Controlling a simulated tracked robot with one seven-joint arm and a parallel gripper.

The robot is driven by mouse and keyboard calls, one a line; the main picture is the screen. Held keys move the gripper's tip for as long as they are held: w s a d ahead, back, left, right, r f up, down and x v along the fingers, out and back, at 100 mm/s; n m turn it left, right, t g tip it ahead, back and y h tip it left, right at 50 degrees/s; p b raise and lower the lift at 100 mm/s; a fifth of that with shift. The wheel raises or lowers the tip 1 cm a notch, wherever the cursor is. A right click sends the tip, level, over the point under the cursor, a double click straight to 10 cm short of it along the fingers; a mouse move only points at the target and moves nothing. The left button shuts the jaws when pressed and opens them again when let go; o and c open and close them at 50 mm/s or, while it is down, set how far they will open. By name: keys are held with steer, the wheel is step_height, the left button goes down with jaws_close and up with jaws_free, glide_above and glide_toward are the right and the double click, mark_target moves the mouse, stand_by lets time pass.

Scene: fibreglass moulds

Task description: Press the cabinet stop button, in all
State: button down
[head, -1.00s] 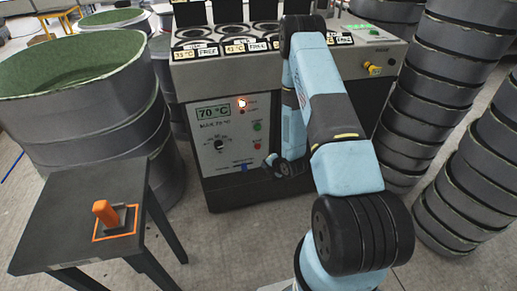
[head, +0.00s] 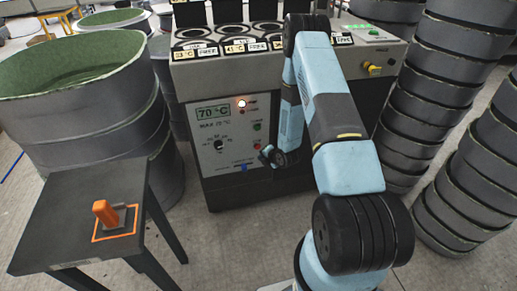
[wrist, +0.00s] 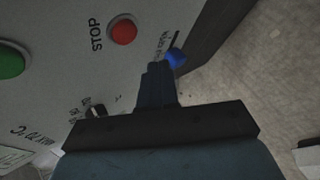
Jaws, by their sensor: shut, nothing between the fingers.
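The cabinet (head: 225,185) stands ahead, with a pale control panel on its front. Its stop button (wrist: 123,31) is red, beside the word STOP in the wrist view. It is a small red dot in the head view (head: 257,144), close to my fingertips. My gripper (head: 265,152) is shut and empty in front of the panel's right side. In the wrist view its fingertips (wrist: 158,68) appear below and right of the stop button, apart from it in the picture. The fingertips appear close to a blue knob (wrist: 175,58); I cannot tell whether they touch it.
A green button (wrist: 12,58) and a black dial (head: 218,145) are also on the panel, with a lit lamp (head: 241,103) above. A dark table (head: 60,210) with an orange-handled device (head: 106,213) stands left. Large drums (head: 90,120) and stacked rings (head: 430,90) flank the cabinet.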

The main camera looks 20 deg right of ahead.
steer(key=shift+w, duration=1.65)
steer(key=shift+w+r, duration=0.1)
steer(key=shift+w, duration=0.7)
stand_by(1.5)
steer(key=shift+s, duration=0.15)
stand_by(0.3)
steer(key=shift+s, duration=0.7)
steer(key=shift+s, duration=2.5)
